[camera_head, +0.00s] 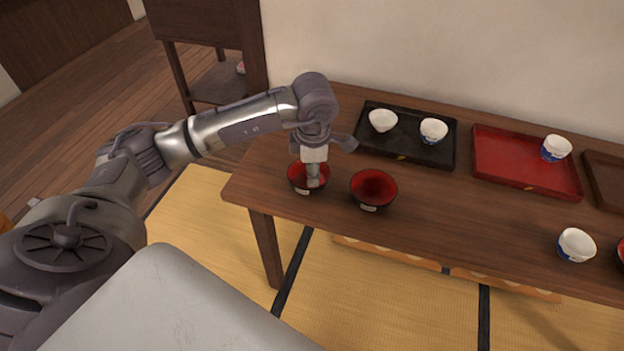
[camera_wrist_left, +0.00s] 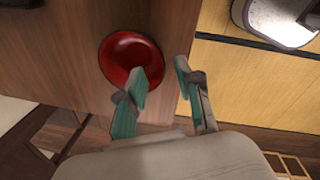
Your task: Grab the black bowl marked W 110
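Two black bowls with red insides stand near the table's left end in the head view, a left bowl (camera_head: 298,179) and a right bowl (camera_head: 373,187). Each has a small pale tag on its front, too small to read, so I cannot tell which is W 110. My left gripper (camera_head: 314,182) points down at the left bowl. In the left wrist view, its fingers (camera_wrist_left: 160,70) are apart. One finger is over the red inside of a bowl (camera_wrist_left: 122,52), the other outside its rim; contact is unclear. My right gripper is not in view.
The wooden table (camera_head: 460,215) also holds a black tray (camera_head: 385,150) with two white cups, a red tray (camera_head: 510,165) with a cup, and a brown tray (camera_head: 606,180). Another white cup (camera_head: 576,245) stands near the front edge. The table's middle front is clear.

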